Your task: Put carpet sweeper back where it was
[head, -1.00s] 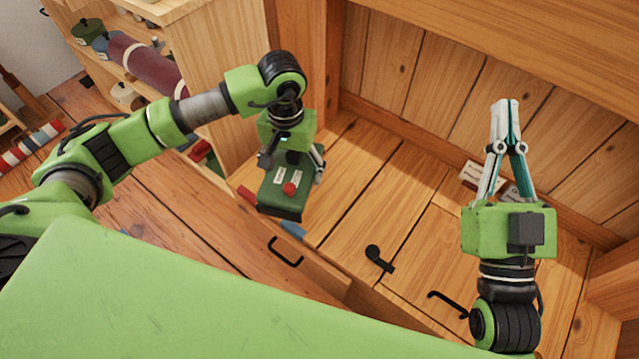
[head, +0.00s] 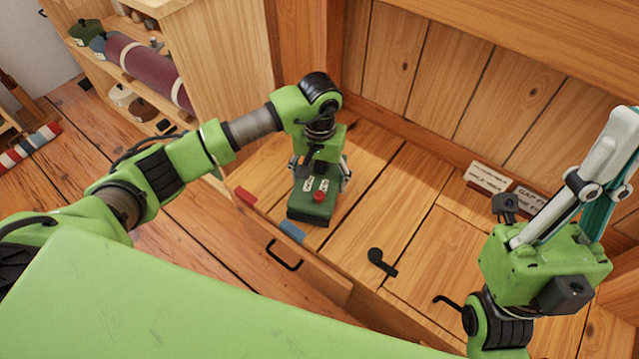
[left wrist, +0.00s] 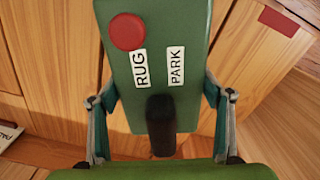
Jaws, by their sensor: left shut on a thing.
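The carpet sweeper (head: 309,209) is a green box with a red knob and white labels. In the head view it is over the plank top, between a red strip and a blue strip. Whether it touches the planks is unclear. My left gripper (head: 320,172) is above it and shut on it. In the left wrist view the sweeper (left wrist: 192,28) reads "RUG" and "PARK", and my left gripper's fingers (left wrist: 160,108) flank it around a black post. My right gripper (head: 622,135) is at the right, empty, its fingers close together and pointing up and right.
The red strip (head: 246,196) and blue strip (head: 291,231) lie near the top's left and front edges. Black handles (head: 284,254) are at the front. Label blocks (head: 489,177) stand by the back boards. A shelf (head: 215,60) with a rolled mat is at left.

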